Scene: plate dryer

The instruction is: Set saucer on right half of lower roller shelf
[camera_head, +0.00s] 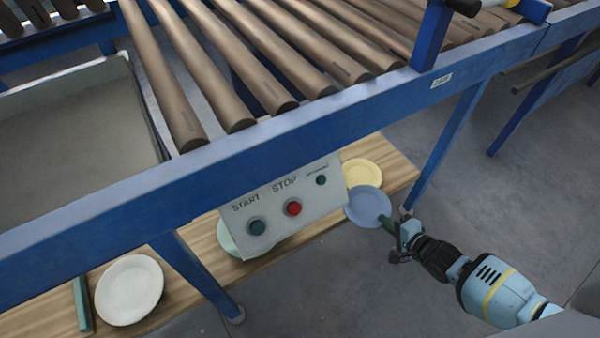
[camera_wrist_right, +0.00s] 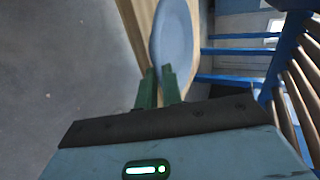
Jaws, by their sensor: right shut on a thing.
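A blue saucer (camera_head: 368,206) is at the right end of the lower wooden shelf (camera_head: 398,172), close to its front edge. My right gripper (camera_head: 388,222) is shut on the saucer's near rim. The saucer also shows in the right wrist view (camera_wrist_right: 172,40), with the green fingers (camera_wrist_right: 159,90) at its edge. I cannot tell whether the saucer touches the shelf. The rollers (camera_head: 270,70) seen clearly are on the upper level; the lower shelf shows as wooden boards. My left gripper is not in view.
A yellow plate (camera_head: 362,173) lies just behind the blue saucer. A pale green plate (camera_head: 232,243) is partly hidden by the START/STOP panel (camera_head: 283,208). A white plate (camera_head: 129,290) lies at the left. Blue frame legs (camera_head: 200,275) and the upper beam (camera_head: 190,178) bound the shelf.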

